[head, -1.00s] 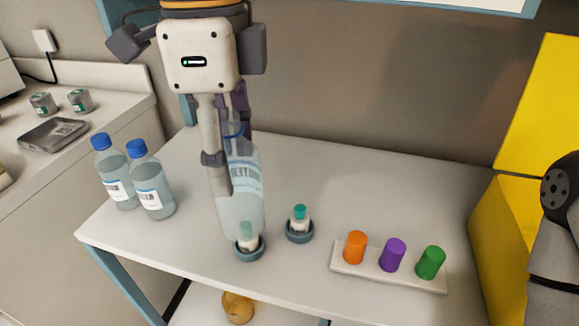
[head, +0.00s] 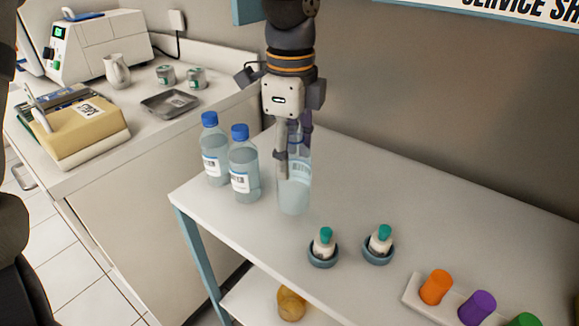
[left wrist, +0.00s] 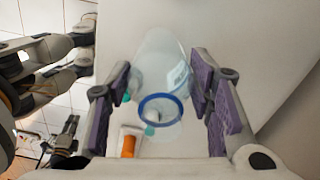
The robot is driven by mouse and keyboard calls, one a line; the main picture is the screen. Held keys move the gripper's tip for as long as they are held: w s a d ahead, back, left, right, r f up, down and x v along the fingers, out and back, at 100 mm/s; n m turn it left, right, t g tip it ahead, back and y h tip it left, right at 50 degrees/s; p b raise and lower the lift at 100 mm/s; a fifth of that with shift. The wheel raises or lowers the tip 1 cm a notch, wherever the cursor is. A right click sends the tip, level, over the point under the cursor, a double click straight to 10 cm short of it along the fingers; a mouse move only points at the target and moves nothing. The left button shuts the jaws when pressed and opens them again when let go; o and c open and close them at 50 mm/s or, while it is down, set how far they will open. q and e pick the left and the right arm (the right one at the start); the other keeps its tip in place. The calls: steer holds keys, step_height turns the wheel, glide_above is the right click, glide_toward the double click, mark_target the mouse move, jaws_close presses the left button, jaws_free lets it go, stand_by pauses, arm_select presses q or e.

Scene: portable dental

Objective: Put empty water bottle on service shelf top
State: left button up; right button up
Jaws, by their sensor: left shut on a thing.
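My left gripper (head: 293,150) points down and is shut on the clear empty water bottle (head: 295,190), which is upright. The bottle is just right of two full, blue-capped bottles, over the white service shelf top (head: 370,190). I cannot tell whether its base touches the surface. In the left wrist view the bottle (left wrist: 160,65) is between the purple finger pads, with its blue-ringed open mouth (left wrist: 160,107) towards the camera. At the left of that view is what looks like my right arm and gripper (left wrist: 66,135), too small to read.
Capped water bottles (head: 212,150) (head: 243,165) stand close on the left. Two teal-capped vials (head: 324,243) (head: 380,240) sit in round holders in front. A white rack (head: 447,308) holds orange, purple and green pieces at front right. The shelf's back right is clear.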

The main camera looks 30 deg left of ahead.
arm_select(q)
steer(key=shift+w+a+f, duration=0.1)
steer(key=shift+a+f, duration=0.05)
steer(key=shift+f, duration=0.8)
steer(key=shift+w+a+f, duration=0.1)
steer(key=shift+f, duration=0.85)
steer(key=shift+f, duration=0.15)
steer(key=o, duration=1.2)
step_height(320, 180, up, 12)
steer(key=shift+r, duration=0.2)
